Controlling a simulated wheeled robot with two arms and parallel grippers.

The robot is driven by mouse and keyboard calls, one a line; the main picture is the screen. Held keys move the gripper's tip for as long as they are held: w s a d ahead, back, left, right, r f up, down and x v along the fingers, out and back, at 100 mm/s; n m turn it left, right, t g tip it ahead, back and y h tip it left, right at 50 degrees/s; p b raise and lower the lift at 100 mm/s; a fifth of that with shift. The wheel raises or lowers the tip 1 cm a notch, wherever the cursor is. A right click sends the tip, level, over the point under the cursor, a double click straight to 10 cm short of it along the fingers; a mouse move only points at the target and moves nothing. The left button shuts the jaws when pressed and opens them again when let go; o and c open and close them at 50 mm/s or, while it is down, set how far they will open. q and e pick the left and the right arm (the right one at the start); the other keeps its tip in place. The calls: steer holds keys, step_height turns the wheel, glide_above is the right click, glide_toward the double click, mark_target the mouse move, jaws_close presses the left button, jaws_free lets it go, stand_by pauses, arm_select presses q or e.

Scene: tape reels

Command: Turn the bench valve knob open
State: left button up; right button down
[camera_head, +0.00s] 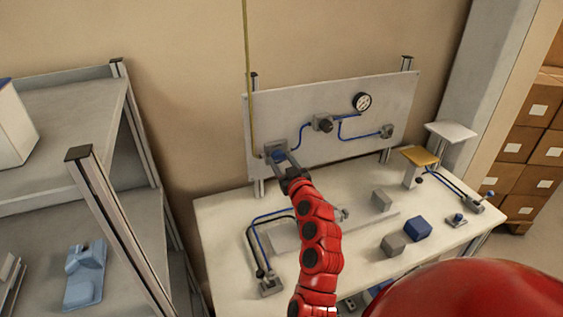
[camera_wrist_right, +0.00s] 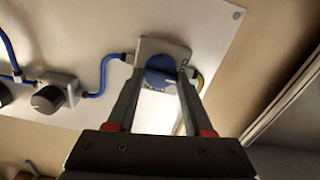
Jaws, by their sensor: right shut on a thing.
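The valve knob (camera_wrist_right: 160,70) is blue and round. It sits on a grey square mount on the upright panel (camera_head: 300,103) of the bench. In the head view the knob (camera_head: 278,156) is at the panel's lower left, partly hidden by my gripper. My right gripper (camera_head: 281,158) reaches up to it on the red arm. In the right wrist view my right gripper (camera_wrist_right: 161,76) has one finger on each side of the knob and is shut on it. Its lower part is hidden between the fingers. My left gripper is not in view.
A blue hose links the knob's mount to a dark regulator (camera_head: 324,123), a gauge (camera_head: 361,101) and a fitting. On the white bench (camera_head: 222,212) lie grey blocks (camera_head: 393,244), a blue block (camera_head: 418,228) and several hoses. A grey shelf (camera_head: 60,120) stands at left, cardboard boxes (camera_head: 530,145) at right.

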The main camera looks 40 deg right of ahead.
steer(key=m+b, duration=0.1)
steer(key=m, duration=0.2)
steer(key=shift+d+b, duration=0.1)
steer(key=shift+b, duration=0.3)
steer(key=m+b, duration=0.1)
steer(key=m, duration=0.8)
steer(key=shift+s+d+m, duration=0.1)
steer(key=shift+d+m, duration=0.05)
steer(key=shift+m, duration=0.15)
steer(key=m, duration=0.4)
steer(key=shift+m, duration=0.4)
steer(key=shift+c, duration=1.5)
jaws_free()
steer(key=shift+f, duration=0.1)
